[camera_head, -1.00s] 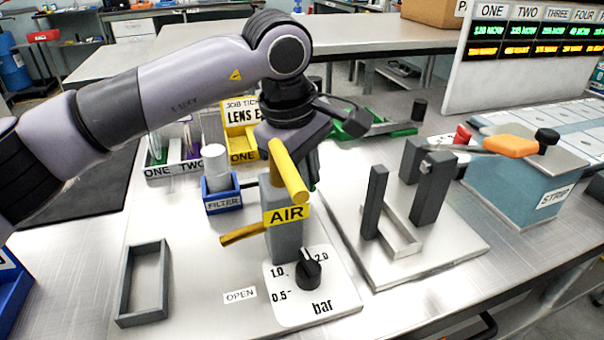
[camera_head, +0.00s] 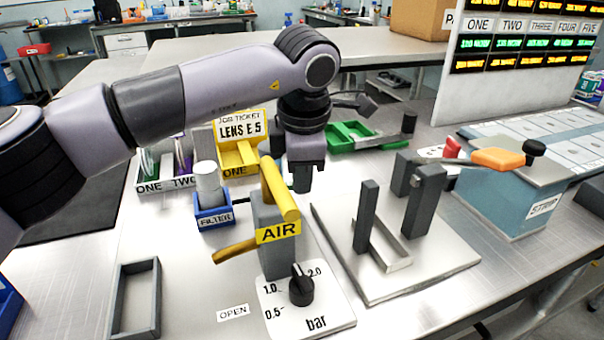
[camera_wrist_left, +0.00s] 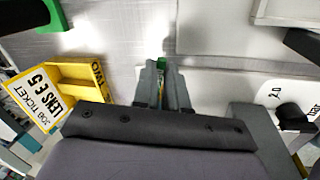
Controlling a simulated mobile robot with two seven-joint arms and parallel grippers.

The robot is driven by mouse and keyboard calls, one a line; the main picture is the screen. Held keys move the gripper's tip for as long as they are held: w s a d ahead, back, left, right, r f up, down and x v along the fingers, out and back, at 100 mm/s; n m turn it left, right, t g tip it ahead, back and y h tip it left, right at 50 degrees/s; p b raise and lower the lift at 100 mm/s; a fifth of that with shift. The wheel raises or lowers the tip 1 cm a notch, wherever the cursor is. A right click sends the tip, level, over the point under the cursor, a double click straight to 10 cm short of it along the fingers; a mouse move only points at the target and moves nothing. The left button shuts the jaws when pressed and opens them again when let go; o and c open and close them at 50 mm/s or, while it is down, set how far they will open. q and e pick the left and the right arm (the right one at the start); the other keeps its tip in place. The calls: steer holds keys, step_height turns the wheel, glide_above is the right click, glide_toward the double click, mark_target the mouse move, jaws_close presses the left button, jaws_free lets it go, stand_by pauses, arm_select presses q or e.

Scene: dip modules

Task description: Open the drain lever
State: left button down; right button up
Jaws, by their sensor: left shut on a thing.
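The grey AIR block (camera_head: 281,255) stands on the light board, with a thick yellow bar (camera_head: 280,190) on top. A darker yellow lever (camera_head: 235,251) sticks out low from its left side, above a label reading OPEN (camera_head: 233,313). I cannot tell for certain which one is the drain lever. My left gripper (camera_head: 302,185) is behind the AIR block, fingers down and apart from both levers. In the left wrist view its fingers (camera_wrist_left: 162,88) are closed together around a small green thing (camera_wrist_left: 161,66), mostly hidden. My right gripper is not in view.
A blue FILTER box (camera_head: 214,215) and a yellow job ticket tray (camera_head: 240,155) stand left of the gripper. A metal stand with dark posts (camera_head: 425,200) is to the right, beside the STRIP tank (camera_head: 510,195). An empty grey frame (camera_head: 122,300) lies front left.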

arm_select(q)
steer(key=shift+w+n, duration=0.2)
steer(key=shift+n, duration=0.3)
steer(key=c, duration=1.2)
jaws_free()
steer(key=shift+o, duration=0.2)
steer(key=v, duration=0.7)
steer(key=shift+r, duration=0.1)
